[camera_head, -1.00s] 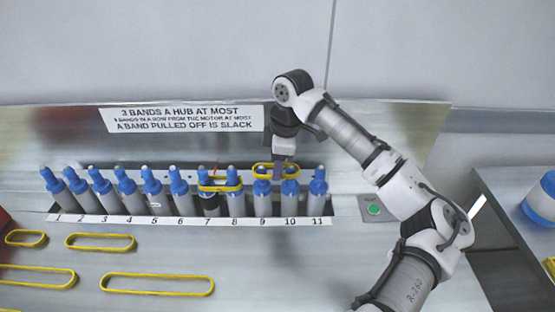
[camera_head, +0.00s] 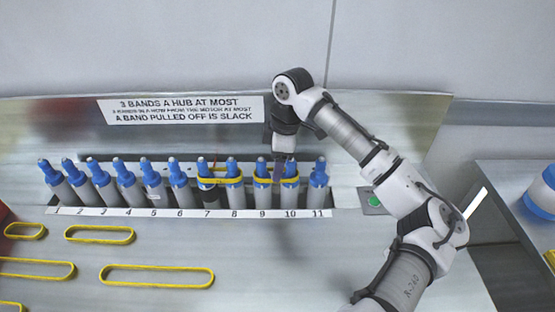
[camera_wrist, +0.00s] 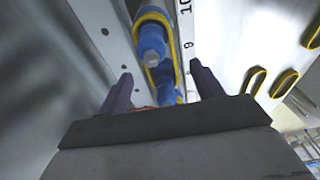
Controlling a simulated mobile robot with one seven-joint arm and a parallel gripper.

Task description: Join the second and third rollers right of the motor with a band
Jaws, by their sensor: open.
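A row of blue-topped rollers stands in a slot with numbers 1 to 11 along its front. Roller 7 (camera_head: 209,199) has a dark body and looks like the motor. Roller 9 (camera_head: 262,198) and roller 10 (camera_head: 289,199) are second and third to its right. A yellow band (camera_head: 264,182) lies around the blue heads of 9 and 10; it also shows around two blue heads in the wrist view (camera_wrist: 174,42). My gripper (camera_head: 281,172) is at the heads of 9 and 10, fingers apart, partly hiding roller 10's top. In the wrist view, its fingers (camera_wrist: 160,70) are spread either side.
Another yellow band (camera_head: 220,181) spans rollers 7 and 8. Several loose yellow bands, such as a long one (camera_head: 157,284), lie on the bench at left. A sign (camera_head: 183,109) is on the back panel. A green button (camera_head: 374,201) sits right of roller 11.

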